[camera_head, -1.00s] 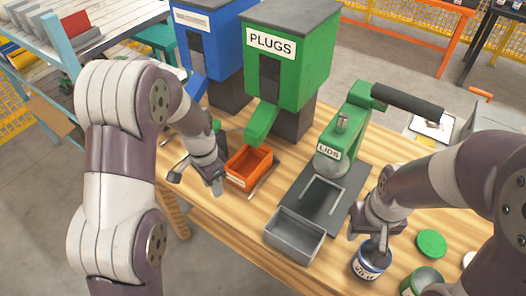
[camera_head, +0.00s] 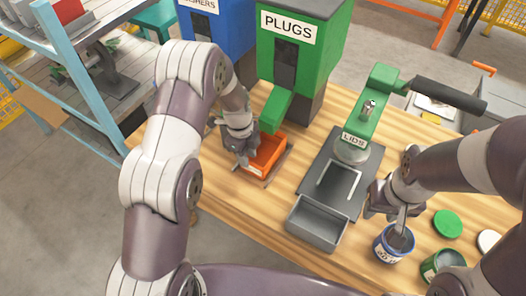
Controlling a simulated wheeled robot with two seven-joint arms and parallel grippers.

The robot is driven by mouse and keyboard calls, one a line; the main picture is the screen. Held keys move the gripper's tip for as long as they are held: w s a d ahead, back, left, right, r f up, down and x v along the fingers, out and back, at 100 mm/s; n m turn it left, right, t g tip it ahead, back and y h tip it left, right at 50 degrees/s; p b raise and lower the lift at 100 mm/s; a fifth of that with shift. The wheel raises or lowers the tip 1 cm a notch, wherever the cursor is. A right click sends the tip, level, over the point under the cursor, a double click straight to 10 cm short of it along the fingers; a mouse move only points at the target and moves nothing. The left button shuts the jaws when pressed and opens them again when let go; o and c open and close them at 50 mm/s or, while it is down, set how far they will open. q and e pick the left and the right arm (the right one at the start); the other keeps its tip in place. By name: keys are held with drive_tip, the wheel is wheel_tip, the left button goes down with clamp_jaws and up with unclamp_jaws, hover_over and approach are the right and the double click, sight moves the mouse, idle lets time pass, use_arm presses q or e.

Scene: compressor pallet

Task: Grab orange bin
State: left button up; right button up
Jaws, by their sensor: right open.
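The orange bin (camera_head: 268,155) sits on the wooden table under the chute of the green PLUGS dispenser (camera_head: 292,50). My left gripper (camera_head: 243,163) is at the bin's left side, over or against its near-left edge. Its fingers are small and partly hidden, so I cannot tell whether they hold the bin. My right gripper (camera_head: 402,222) is open at the blue-labelled can (camera_head: 393,243), with a finger reaching down at its opening.
The green LIDS press (camera_head: 365,120) with a long dark handle and a grey tray (camera_head: 317,222) stand between my grippers. A green lid (camera_head: 447,223) and a green can (camera_head: 443,262) lie at the right. A blue dispenser (camera_head: 220,30) stands at the back left.

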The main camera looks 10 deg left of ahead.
sight(251, 162)
use_arm(q)
drive_tip(key=f, duration=0.2)
drive_tip(key=d+f+p, duration=0.1)
drive_tip(key=f, duration=0.1)
drive_tip(key=shift+w+f, duration=0.1)
drive_tip(key=shift+f, duration=0.25)
drive_tip(key=shift+f+b, duration=0.2)
drive_tip(key=shift+b, duration=0.15)
idle(0.3)
clamp_jaws()
